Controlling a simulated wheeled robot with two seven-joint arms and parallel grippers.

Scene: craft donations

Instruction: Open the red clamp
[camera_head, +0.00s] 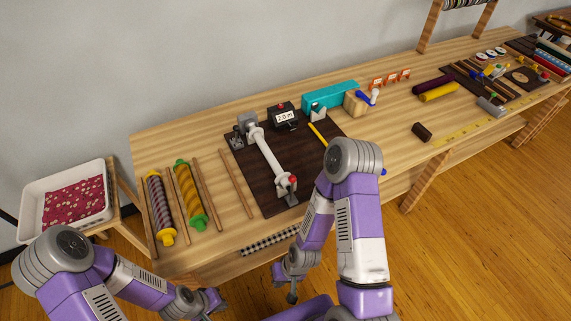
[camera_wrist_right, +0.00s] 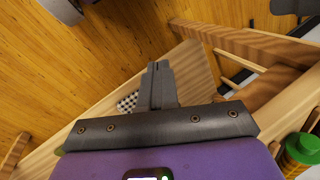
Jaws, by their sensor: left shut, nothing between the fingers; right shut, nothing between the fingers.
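A small grey clamp with a red top (camera_head: 291,182) stands at the near end of a white bar (camera_head: 268,153) on the dark brown board. It is small in the head view, and I cannot tell its lever position clearly. My right gripper (camera_head: 292,297) points down in front of the table's near edge, short of the clamp and apart from it. In the right wrist view its fingers (camera_wrist_right: 158,66) are together and empty. My left gripper (camera_head: 215,302) is low at the bottom of the head view, left of the right one, shut and touching none of the table's things.
The dark board (camera_head: 247,170) also bears a black counter box (camera_head: 283,117). Striped rolls (camera_head: 160,208) and thin sticks lie to its left. A checkered strip (camera_head: 270,239) lies at the near edge. A white tray (camera_head: 107,205) stands at far left.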

